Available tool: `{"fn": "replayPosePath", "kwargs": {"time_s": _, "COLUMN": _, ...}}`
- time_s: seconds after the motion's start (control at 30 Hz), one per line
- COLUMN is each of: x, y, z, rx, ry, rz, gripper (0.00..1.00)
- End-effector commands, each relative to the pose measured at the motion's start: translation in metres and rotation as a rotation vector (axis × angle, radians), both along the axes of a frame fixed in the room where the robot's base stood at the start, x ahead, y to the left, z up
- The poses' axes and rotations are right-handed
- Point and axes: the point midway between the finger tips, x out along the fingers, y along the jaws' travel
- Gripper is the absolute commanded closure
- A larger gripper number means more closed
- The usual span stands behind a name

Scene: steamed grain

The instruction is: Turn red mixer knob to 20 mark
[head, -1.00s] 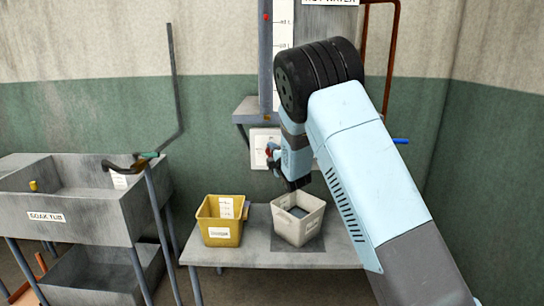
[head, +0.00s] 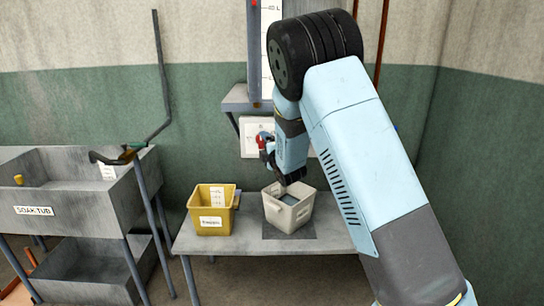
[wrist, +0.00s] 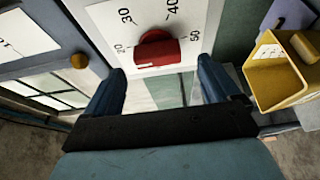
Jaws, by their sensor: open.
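The red mixer knob (wrist: 157,50) sits on a white dial plate (wrist: 104,15) in the wrist view. Black numerals on the plate include 30 and 40 above the knob, with another at each side that is hard to read. The knob's bar lies nearly level in that view. My gripper (wrist: 160,86) is open, its two blue fingers apart to either side below the knob, with nothing between them; I see no contact. In the head view the knob (head: 261,139) is small and partly hidden by my gripper (head: 268,152); its plate (head: 247,145) is on the green wall.
A yellow bin (head: 211,222) and a pale bin (head: 287,222) stand on a grey bench (head: 195,245) below the knob. A grey soak tub (head: 75,212) is at the left. A wall shelf (head: 236,104) juts out above the plate.

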Motion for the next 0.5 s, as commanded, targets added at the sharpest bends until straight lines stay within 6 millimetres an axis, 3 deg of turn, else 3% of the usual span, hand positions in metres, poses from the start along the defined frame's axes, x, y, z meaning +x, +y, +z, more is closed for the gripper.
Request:
{"fn": "replayPosePath", "kwargs": {"time_s": 0.2, "x": -0.042, "y": -0.018, "z": 0.0, "rx": 0.001, "ry": 0.001, "rz": 0.001, "gripper": 0.11}}
{"fn": "replayPosePath", "kwargs": {"time_s": 0.5, "x": -0.081, "y": -0.034, "z": -0.001, "rx": 0.0, "ry": 0.001, "rz": 0.002, "gripper": 0.11}}
